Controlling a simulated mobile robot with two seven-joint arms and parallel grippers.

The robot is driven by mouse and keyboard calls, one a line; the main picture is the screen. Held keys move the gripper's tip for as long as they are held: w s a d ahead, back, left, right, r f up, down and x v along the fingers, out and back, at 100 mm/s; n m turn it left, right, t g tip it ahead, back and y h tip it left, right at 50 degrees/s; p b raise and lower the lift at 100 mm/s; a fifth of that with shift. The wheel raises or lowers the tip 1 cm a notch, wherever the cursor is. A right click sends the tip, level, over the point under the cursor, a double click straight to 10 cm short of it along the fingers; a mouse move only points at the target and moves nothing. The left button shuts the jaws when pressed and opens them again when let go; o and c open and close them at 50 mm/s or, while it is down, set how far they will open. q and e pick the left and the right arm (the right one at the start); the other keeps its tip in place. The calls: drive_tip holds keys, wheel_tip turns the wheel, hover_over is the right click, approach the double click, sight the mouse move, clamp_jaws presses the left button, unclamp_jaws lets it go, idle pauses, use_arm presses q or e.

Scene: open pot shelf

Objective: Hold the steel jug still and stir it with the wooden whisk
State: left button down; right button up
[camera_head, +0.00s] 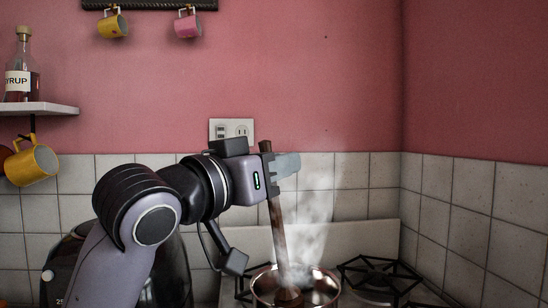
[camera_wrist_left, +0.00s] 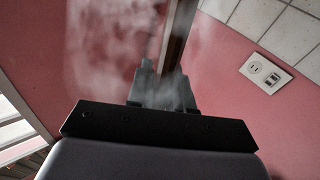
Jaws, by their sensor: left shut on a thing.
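The steel jug (camera_head: 262,293) stands on the stove at the bottom of the head view, its rim open upward and its lower part cut off by the frame. The wooden whisk (camera_head: 278,228) stands almost upright, with its lower end inside the jug. My left gripper (camera_head: 282,165) is shut on the upper part of the whisk handle, well above the jug. In the left wrist view the gripper (camera_wrist_left: 162,88) holds the dark brown handle (camera_wrist_left: 178,35). Steam partly veils the whisk and jug. My right gripper is not in view.
Black burner grates (camera_head: 375,275) lie right of the jug. A tiled wall and a wall socket (camera_head: 232,130) are behind. A shelf (camera_head: 40,108) with a syrup bottle (camera_head: 20,70) and a hanging yellow mug (camera_head: 32,165) are at left. More mugs hang at the top.

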sight(269, 206)
use_arm(q)
drive_tip(key=shift+d+f+b, duration=0.2)
drive_tip(key=shift+f+b, duration=0.45)
drive_tip(key=shift+f, duration=0.6)
drive_tip(key=shift+d+f+b, duration=0.2)
drive_tip(key=shift+f+b, duration=0.4)
drive_tip(key=shift+f, duration=0.6)
drive_tip(key=c, duration=0.9)
unclamp_jaws()
drive_tip(key=shift+c, duration=0.2)
